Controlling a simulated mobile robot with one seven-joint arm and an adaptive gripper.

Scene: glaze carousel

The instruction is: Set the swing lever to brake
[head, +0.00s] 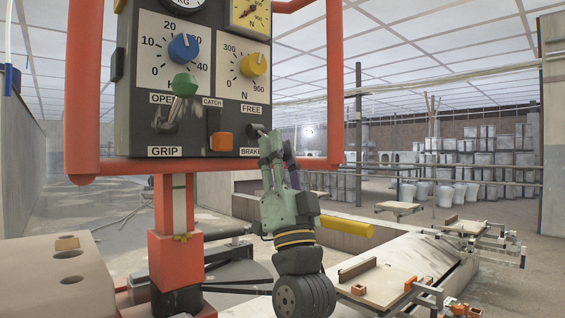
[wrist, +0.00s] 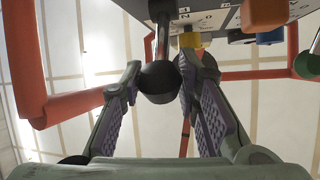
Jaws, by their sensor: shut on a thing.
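The swing lever's dark ball knob (wrist: 160,82) is between the two fingers of my gripper (wrist: 163,85) in the wrist view. A metal rod runs up from the knob to the panel. In the head view my gripper (head: 272,142) is shut on the lever at the right side of the dark control panel (head: 135,100). Part of the lever (head: 256,131) shows between the FREE label (head: 252,109) above and the BRAKE label (head: 251,152) below. My fingers hide most of the knob there, so its exact setting is hard to tell.
Left on the panel are a green-knobbed lever (head: 184,84) and the orange catch (head: 221,141). Blue (head: 184,47) and yellow (head: 254,64) dials sit above. A red tubular frame (head: 334,85) surrounds the panel, close to my gripper. Low boards stand at right.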

